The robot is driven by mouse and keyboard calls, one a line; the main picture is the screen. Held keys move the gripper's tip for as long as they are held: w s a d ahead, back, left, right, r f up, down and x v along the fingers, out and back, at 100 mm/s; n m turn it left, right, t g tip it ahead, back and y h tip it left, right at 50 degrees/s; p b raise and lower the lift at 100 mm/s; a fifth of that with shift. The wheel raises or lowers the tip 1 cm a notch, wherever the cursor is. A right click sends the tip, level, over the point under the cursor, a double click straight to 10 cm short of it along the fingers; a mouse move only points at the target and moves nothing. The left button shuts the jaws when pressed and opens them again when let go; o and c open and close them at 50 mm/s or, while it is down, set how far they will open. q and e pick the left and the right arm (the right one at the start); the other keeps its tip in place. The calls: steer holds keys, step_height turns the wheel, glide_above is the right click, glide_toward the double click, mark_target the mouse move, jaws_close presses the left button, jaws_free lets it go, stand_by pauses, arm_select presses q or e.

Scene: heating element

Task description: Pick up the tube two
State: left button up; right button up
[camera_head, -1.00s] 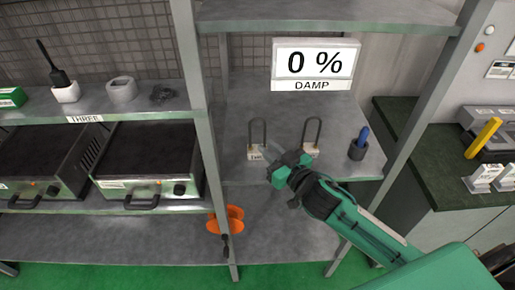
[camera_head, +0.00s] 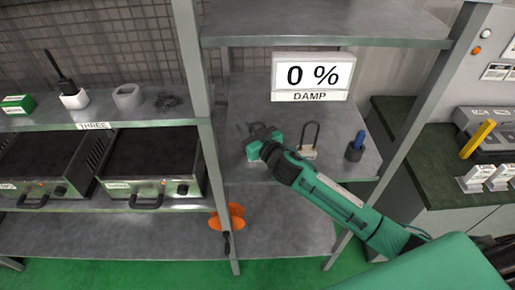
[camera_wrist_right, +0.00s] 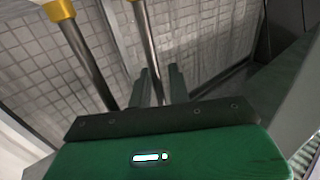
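My right gripper (camera_head: 257,138) is at the back left of the middle shelf, where the left U-shaped tube stood, and covers most of that tube and its label. In the right wrist view the tube's two metal legs with yellow ends (camera_wrist_right: 145,45) pass the gripper. The dark fingertips (camera_wrist_right: 162,88) sit close on either side of one leg and appear shut on it. A second U-shaped tube (camera_head: 310,125) stands upright to the right in its small labelled holder (camera_head: 307,152). I cannot read which label says two. My left gripper is out of view.
A blue-handled tool in a dark cup (camera_head: 355,151) stands on the shelf's right. Shelf posts (camera_head: 216,170) border the bay. Heating plates (camera_head: 150,160) are left; an orange object (camera_head: 228,216) is below.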

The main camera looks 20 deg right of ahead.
jaws_close()
steer(key=shift+r, duration=0.1)
